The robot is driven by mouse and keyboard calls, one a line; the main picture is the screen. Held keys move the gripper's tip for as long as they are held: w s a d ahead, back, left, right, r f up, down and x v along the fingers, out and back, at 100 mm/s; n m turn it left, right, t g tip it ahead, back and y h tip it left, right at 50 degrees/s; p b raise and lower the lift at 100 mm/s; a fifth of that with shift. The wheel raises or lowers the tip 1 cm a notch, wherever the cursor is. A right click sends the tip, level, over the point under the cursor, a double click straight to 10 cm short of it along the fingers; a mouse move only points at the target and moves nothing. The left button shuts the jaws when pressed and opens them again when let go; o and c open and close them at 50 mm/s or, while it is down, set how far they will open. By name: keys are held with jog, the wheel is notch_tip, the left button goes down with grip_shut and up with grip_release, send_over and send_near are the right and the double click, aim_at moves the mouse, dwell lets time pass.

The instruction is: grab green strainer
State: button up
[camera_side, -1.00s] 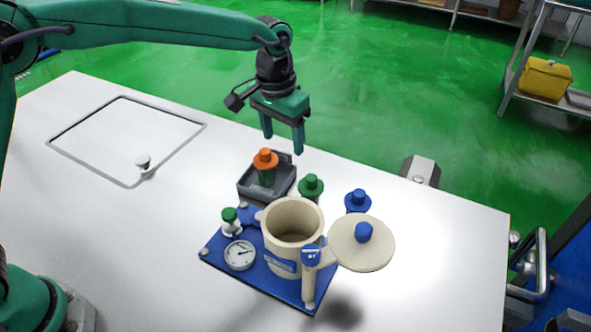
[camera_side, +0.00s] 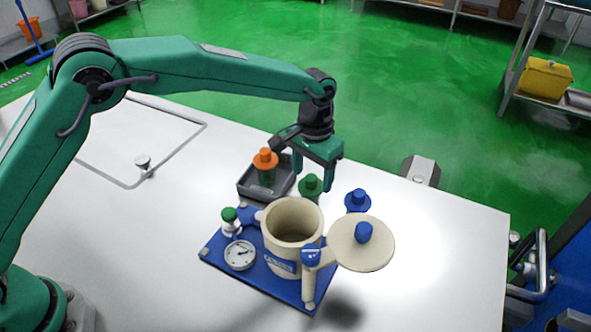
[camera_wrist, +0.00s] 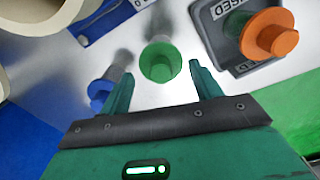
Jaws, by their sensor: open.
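The green strainer (camera_side: 310,187) stands on the white table behind the cream pot, between the grey tray and the blue strainer. In the wrist view the green strainer (camera_wrist: 160,62) shows from above, its round top between the fingertips. My gripper (camera_side: 314,176) is open and empty, just above and behind the green strainer in the side view. In the wrist view the gripper's (camera_wrist: 161,72) two fingers lie on either side of it. I cannot tell how far the fingertips are above it.
The grey tray (camera_side: 250,193), labelled USED in the wrist view, holds an orange-topped strainer (camera_side: 265,160). A blue strainer (camera_side: 357,200) stands to the right. The cream pot (camera_side: 283,256) with its lid (camera_side: 347,256) is on a blue base (camera_side: 285,289) in front. Table is clear at far right.

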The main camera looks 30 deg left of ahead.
aim_at(311, 190)
jog(key=shift+a+f, duration=0.1)
jog(key=shift+f, duration=2.75)
jog(key=c, duration=0.9)
